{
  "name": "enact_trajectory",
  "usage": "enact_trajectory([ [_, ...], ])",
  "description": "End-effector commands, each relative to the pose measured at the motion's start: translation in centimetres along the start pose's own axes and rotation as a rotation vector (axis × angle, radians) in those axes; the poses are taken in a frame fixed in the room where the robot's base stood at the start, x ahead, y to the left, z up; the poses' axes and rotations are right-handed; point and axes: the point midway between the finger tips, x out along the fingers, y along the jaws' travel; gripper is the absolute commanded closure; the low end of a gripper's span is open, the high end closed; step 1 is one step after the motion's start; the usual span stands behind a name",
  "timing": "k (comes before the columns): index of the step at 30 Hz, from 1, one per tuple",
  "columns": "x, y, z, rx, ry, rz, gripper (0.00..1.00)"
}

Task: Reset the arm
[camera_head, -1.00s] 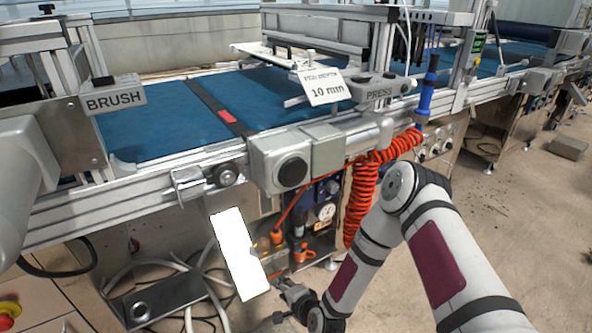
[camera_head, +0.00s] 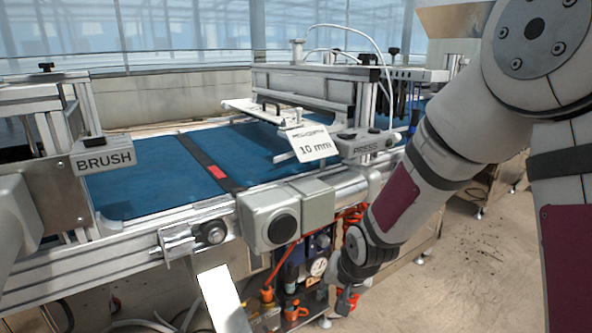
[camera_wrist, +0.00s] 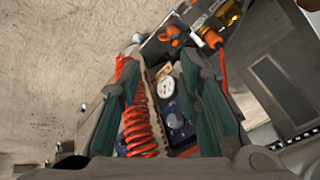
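My arm reaches down from the upper right in the head view. My gripper (camera_head: 345,300) hangs in front of the machine's lower side, to the right of the pressure gauge (camera_head: 318,266), and is partly hidden by my wrist. In the wrist view, my gripper (camera_wrist: 160,70) has its two dark green fingers spread apart. Nothing is held between them. The gauge (camera_wrist: 166,87) and the orange coiled hose (camera_wrist: 138,115) show through the gap, behind the fingers. I cannot tell how far away they are.
The seeder's blue belt (camera_head: 140,185) and metal side rail (camera_head: 120,262) run across the scene. A grey box with a black knob (camera_head: 283,229) juts out from the rail. A blank white panel (camera_head: 222,300) stands below. Open concrete floor (camera_head: 470,270) lies at right.

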Motion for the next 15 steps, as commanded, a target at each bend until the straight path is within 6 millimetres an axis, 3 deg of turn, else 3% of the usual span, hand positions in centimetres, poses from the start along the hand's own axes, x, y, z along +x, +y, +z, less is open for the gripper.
enact_trajectory([
  [1,-2.3,0.6,-0.1,-0.021,0.001,0.026,0.68],
  [8,-11.6,4.0,1.9,-0.097,-0.054,0.148,0.68],
  [15,-20.6,7.3,6.5,-0.146,-0.136,0.231,0.68],
])
